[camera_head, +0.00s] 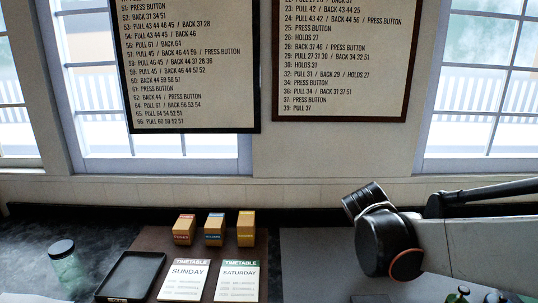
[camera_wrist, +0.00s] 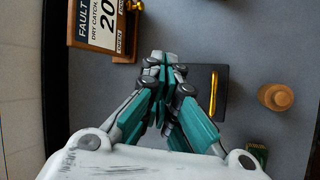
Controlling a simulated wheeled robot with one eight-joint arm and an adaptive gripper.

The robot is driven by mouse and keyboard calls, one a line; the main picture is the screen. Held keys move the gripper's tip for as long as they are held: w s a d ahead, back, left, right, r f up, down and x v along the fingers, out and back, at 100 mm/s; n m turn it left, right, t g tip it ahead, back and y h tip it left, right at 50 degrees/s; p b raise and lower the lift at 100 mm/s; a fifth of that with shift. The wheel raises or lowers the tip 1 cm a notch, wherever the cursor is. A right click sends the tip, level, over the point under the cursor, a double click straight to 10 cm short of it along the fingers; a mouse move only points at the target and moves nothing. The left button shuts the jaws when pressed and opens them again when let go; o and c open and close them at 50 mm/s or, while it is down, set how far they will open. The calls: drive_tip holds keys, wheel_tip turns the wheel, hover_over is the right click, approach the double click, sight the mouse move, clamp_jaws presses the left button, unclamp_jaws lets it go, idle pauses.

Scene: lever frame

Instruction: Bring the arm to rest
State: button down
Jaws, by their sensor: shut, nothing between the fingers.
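My gripper (camera_wrist: 163,72) shows in the wrist view with its teal fingers together and nothing between them. It hangs over a grey surface (camera_wrist: 240,35), in front of a dark plate with a yellow handle (camera_wrist: 213,92). I cannot tell the height between the fingertips and that plate. In the head view my arm reaches in from the right, with a white link and a dark joint above the grey panel (camera_head: 310,265). The fingers cannot be made out there.
In the wrist view a wooden-framed "FAULT" sign (camera_wrist: 100,22) and a round wooden knob (camera_wrist: 275,97) flank the fingers. In the head view a black tray (camera_head: 131,276), timetable cards (camera_head: 184,280), small boxes (camera_head: 215,229) and a glass jar (camera_head: 68,268) stand left of my arm.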

drive_tip(key=s+a+r+m+t+y, duration=0.1)
drive_tip(key=s+a+m+y, duration=0.2)
drive_tip(key=s+m, duration=0.4)
drive_tip(key=s+a+m+t+y, duration=0.2)
drive_tip(key=s+a+m, duration=0.4)
drive_tip(key=s, duration=0.4)
drive_tip(key=shift+s+a+r+m+y, duration=0.3)
drive_tip(key=shift+r+m+y, duration=0.1)
drive_tip(key=shift+m, duration=0.5)
